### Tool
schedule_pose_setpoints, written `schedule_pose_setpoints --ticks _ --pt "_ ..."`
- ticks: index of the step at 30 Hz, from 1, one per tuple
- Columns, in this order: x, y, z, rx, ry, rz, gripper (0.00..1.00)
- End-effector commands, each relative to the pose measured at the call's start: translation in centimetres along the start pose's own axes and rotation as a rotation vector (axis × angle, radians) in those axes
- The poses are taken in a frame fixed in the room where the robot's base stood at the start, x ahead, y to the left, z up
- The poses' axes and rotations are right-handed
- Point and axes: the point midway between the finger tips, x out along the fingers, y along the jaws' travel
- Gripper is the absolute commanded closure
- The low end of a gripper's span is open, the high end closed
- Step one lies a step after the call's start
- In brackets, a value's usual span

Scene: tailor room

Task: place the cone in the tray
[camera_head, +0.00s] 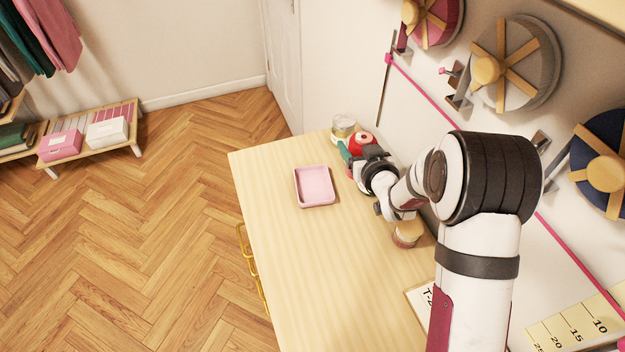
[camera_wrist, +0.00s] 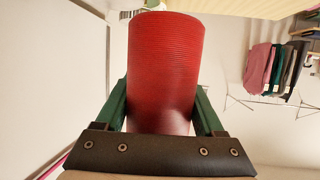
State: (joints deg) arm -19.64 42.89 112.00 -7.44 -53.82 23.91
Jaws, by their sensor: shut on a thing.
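The cone is a red thread cone (camera_wrist: 165,70), large in the wrist view between the green fingers of my gripper (camera_wrist: 162,108). In the head view the red cone (camera_head: 362,141) shows at the far right part of the table, at the end of my arm. My gripper (camera_head: 350,150) is shut on it; whether the cone touches the table is hard to tell. The tray is a shallow pink square tray (camera_head: 315,203) on the table, left of and nearer than my gripper. The tray looks empty.
A glass jar with a pale lid (camera_head: 343,127) stands just behind the cone. A round tan-topped item (camera_head: 407,233) and a printed card (camera_head: 418,297) lie on the table (camera_head: 290,270) near the wall. The table's left and front parts are clear.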

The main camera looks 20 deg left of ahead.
Motion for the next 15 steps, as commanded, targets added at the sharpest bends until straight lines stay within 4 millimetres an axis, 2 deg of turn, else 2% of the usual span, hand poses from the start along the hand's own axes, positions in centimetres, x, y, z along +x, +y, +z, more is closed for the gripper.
schedule_pose_setpoints --ticks 9,14,15 --pt "6.3 -7.8 3.6 -0.002 -0.002 -0.005 0.95" --pt "7.9 -9.4 4.5 -0.001 -0.001 -0.002 0.95" --pt "8.2 -9.5 5.3 0.0 -0.004 -0.001 0.95"
